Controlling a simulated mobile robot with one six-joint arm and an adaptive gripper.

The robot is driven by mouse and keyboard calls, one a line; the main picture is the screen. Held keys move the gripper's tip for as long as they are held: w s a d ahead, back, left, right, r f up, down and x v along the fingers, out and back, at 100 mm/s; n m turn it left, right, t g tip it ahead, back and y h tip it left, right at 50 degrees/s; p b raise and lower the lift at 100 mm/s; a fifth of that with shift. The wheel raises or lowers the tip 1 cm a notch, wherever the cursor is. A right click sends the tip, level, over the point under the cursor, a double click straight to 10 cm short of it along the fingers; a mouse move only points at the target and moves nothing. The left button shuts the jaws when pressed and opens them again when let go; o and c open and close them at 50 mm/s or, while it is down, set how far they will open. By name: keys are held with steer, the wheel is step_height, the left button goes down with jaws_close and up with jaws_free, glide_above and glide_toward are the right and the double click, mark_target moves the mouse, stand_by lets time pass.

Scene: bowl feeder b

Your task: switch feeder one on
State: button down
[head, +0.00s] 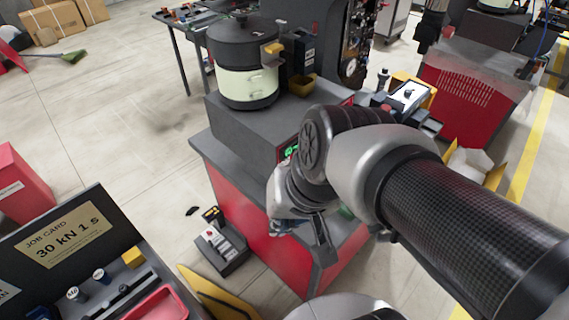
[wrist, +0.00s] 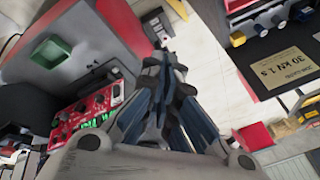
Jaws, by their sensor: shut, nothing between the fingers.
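A bowl feeder (head: 248,85) with a dark lid and a pale drum stands on a grey box on a red cabinet in the head view. A green-lit control panel (head: 291,152) on the front of that box is mostly hidden behind my arm. In the wrist view a red control panel (wrist: 92,112) with several knobs and green lit digits lies left of my gripper. Which control is feeder one's switch is too small to read. My gripper (head: 322,252) is shut and empty in front of the cabinet. In the wrist view my gripper (wrist: 160,58) points up the picture, apart from the panel.
A green tray (wrist: 52,52) sits on the grey top in the wrist view. A dark box with pale and red parts (head: 222,243) stands on the floor left of the red cabinet (head: 250,215). A job card board (head: 65,235) is at lower left. Floor at left is mostly clear.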

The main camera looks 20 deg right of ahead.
steer(key=w+d+f+m+y, duration=0.1)
steer(key=w+f+m+y, duration=0.15)
steer(key=w+m, duration=0.4)
steer(key=w+d+f+m+t, duration=0.1)
steer(key=w+d+f+m, duration=0.2)
steer(key=d+f+m, duration=0.3)
steer(key=w+d+f+m+t+h+p, duration=0.1)
steer(key=d+f+m, duration=0.5)
steer(key=d+m, duration=0.6)
steer(key=w+m+t, duration=0.1)
steer(key=w+m, duration=0.1)
steer(key=m, duration=0.1)
steer(key=shift+w, duration=0.2)
steer(key=shift+a+h, duration=0.1)
steer(key=shift+h, duration=0.15)
steer(key=w+r+b+x, duration=0.2)
steer(key=b+x, duration=0.2)
steer(key=x, duration=0.8)
steer(key=shift+w+a+f, duration=0.35)
steer(key=shift+w+a, duration=0.05)
steer(key=shift+a, duration=0.1)
